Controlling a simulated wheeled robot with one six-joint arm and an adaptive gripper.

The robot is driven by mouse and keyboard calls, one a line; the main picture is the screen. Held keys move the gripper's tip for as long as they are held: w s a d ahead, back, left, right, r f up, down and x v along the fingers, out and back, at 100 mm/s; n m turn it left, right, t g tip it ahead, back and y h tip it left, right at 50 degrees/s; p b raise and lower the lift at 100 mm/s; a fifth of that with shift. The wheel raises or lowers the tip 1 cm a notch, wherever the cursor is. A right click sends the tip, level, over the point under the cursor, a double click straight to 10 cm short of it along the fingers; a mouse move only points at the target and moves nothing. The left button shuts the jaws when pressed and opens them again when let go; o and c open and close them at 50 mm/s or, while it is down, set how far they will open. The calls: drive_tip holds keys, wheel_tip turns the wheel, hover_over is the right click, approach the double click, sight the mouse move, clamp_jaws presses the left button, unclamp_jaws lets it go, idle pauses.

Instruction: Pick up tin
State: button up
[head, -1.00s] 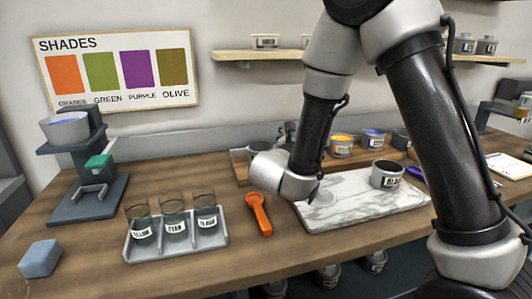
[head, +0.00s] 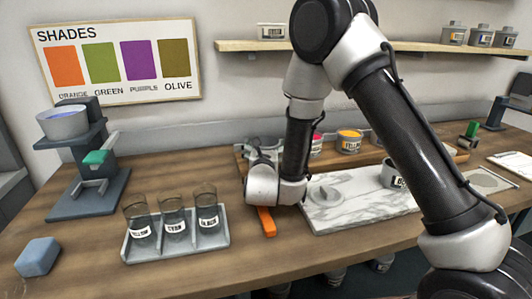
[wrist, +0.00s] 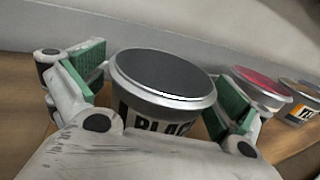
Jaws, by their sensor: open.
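In the wrist view a grey metal tin (wrist: 152,122) with a dark top and a label starting "BLAC" stands upright between the green-padded fingers of my gripper (wrist: 162,68). The fingers are apart, one on each side of the tin; whether a pad touches it I cannot tell. In the head view my gripper (head: 262,148) is at the left end of the wooden board by the wall, and the tin there is mostly hidden behind it.
A red-topped tin (wrist: 262,88) and an orange-topped tin (wrist: 303,115) stand to the right on the wooden board (head: 458,154). The marble slab (head: 350,212), an orange tool (head: 267,222) and a rack of jars (head: 180,245) lie in front. The wall is close behind.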

drive_tip(key=shift+c, duration=0.2)
drive_tip(key=c, duration=1.4)
drive_tip(key=shift+r, duration=0.1)
